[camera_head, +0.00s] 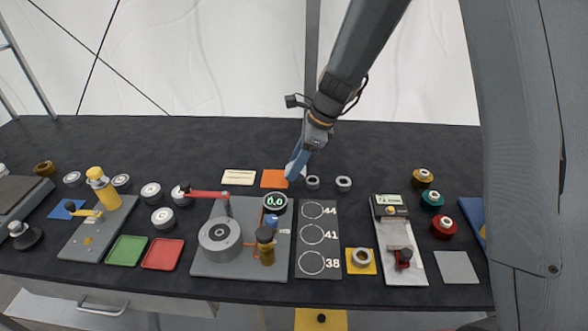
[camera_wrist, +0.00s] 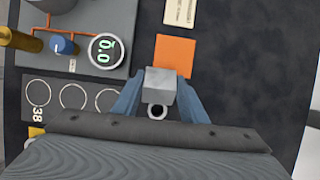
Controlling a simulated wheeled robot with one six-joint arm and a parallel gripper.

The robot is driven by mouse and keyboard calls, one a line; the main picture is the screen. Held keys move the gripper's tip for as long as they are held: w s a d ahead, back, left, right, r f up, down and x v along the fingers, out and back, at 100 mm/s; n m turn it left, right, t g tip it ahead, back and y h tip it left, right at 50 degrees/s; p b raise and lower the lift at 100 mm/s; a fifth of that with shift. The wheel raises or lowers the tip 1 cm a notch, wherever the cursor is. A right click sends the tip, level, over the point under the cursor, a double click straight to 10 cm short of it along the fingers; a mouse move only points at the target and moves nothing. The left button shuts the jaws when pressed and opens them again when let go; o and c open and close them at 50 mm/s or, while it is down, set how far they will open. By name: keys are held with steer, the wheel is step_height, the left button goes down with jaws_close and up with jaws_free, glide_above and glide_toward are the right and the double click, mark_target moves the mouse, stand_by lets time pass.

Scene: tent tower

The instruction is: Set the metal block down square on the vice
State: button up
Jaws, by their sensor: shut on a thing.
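My gripper (camera_head: 293,172) points down near the orange square (camera_head: 272,179) at the back middle of the table. In the wrist view my gripper (camera_wrist: 159,97) has its blue fingers on either side of the grey metal block (camera_wrist: 158,85) and is shut on it. The block overlaps the near edge of the orange square there; its height above the table is hard to tell. In the head view the block is hidden or too small to make out. What looks like the vice (camera_head: 401,254), with a red-and-black handle, is on a pale plate at the right, apart from my gripper.
Small metal rings (camera_head: 344,183) lie right of my gripper. A dark board with circles (camera_head: 318,275) lies between the gauge station (camera_head: 240,262) and the pale plate. A grey square (camera_head: 457,267) lies at the front right.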

steer(key=shift+f, duration=1.1)
steer(key=shift+f, duration=0.15)
steer(key=o, duration=1.3)
steer(key=shift+o, duration=0.2)
